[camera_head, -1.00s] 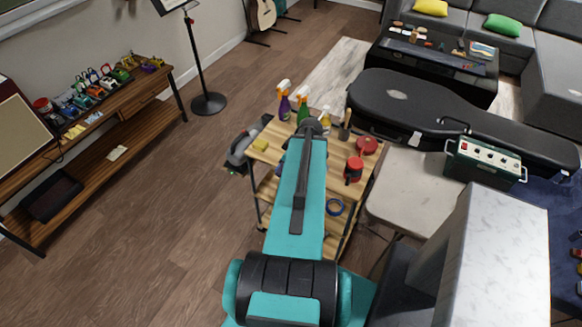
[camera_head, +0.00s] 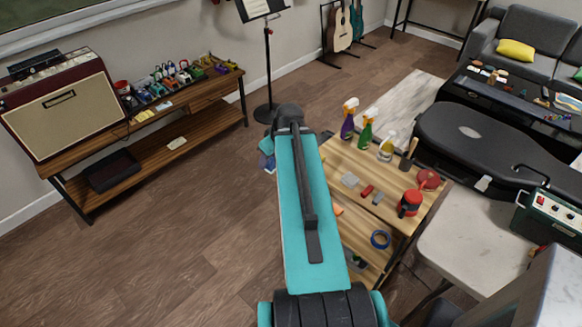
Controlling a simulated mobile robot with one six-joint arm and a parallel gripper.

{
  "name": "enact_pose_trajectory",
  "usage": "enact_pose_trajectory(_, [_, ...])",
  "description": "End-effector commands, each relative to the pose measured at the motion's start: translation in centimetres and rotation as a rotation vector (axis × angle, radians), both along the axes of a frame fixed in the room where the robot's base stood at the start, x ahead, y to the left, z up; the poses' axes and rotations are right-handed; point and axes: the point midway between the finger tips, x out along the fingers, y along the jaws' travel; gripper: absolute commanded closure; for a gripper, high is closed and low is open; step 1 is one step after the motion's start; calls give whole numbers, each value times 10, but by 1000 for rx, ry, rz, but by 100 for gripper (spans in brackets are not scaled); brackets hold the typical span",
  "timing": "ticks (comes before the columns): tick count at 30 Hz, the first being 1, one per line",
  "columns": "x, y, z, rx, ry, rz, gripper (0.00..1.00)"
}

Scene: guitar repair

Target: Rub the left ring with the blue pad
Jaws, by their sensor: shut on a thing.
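My arm (camera_head: 305,205) reaches forward across the middle of the view and covers its own far end. My gripper is hidden behind it, so I cannot see its jaws. A small teal and blue-violet shape (camera_head: 267,155) shows just left of the arm's far end. I cannot tell whether it is the blue pad or part of my wrist. I cannot make out the left ring in this view.
A wooden bench (camera_head: 195,95) holds an amplifier (camera_head: 60,105) and pedals. A music stand (camera_head: 268,65) stands behind. Floor at left is clear.

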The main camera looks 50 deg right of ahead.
Motion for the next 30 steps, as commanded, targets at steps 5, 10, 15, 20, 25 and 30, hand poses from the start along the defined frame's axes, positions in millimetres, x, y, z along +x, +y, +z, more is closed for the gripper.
enact_pose_trajectory(5, [33, 37, 14, -2, -2, 8, 80])
enact_pose_trajectory(10, [58, 72, 28, -2, -3, 8, 80])
enact_pose_trajectory(15, [81, 110, 43, -1, -3, 6, 80])
enact_pose_trajectory(20, [98, 147, 57, -1, -2, 3, 80])
enact_pose_trajectory(25, [113, 188, 73, 0, -3, -1, 80])
enact_pose_trajectory(30, [124, 230, 88, -1, -3, -8, 80])
